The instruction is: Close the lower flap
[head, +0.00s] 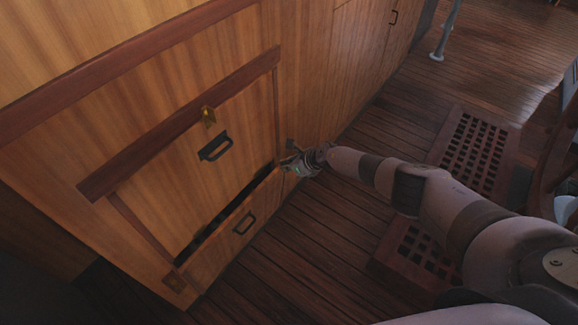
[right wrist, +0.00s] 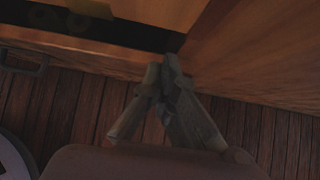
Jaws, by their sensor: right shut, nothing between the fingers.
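The lower flap (head: 215,251) is a wooden panel with a black handle (head: 243,224) at the bottom of the cabinet front. A dark gap runs along its top edge, so it stands partly open. In the right wrist view the flap (right wrist: 90,45) crosses the upper left, with the dark opening behind it. My right gripper (head: 290,166) is shut and empty at the right end of the flap; it also shows in the right wrist view (right wrist: 168,68), its tips close to the flap's right corner. I cannot tell whether they touch. My left gripper is out of view.
The cabinet wall (head: 305,80) continues to the right. Floor gratings (head: 475,145) lie on the plank floor, and the floor in front of the flap is clear.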

